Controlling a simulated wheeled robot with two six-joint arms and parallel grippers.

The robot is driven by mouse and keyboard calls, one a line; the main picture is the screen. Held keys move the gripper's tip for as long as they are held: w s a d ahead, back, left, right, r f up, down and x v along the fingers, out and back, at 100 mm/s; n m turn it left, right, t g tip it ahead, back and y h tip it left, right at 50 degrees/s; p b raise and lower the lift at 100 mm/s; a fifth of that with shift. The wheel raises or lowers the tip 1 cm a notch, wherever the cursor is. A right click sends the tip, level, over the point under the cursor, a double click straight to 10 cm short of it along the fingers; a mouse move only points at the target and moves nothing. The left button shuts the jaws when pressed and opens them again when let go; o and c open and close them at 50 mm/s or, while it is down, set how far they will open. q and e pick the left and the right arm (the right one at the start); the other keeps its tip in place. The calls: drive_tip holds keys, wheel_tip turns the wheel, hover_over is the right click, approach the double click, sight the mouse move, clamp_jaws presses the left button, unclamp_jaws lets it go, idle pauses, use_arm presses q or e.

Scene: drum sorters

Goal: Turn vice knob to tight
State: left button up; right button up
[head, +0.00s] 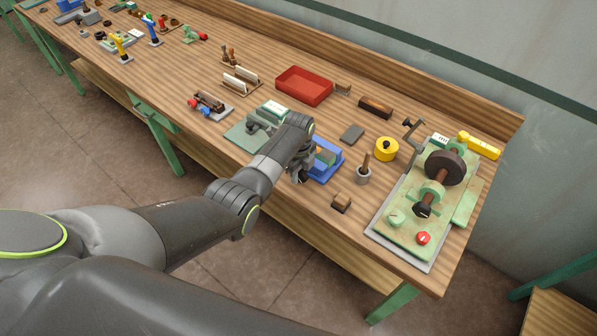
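My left arm reaches in from the left over the bench. My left gripper (299,177) points down just left of the blue device, close to it. Its fingers are small and dark, so I cannot tell whether they are open or touching anything. My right gripper is not in view.
A green machine (412,210) with a dark wheel, crank and red button stands at right. A red tray (304,86), yellow round piece (386,149), grey cup (363,175) and brown block (341,202) are nearby. A green-based device (243,137) is left of my wrist.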

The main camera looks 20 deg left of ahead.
use_arm(q)
clamp_jaws()
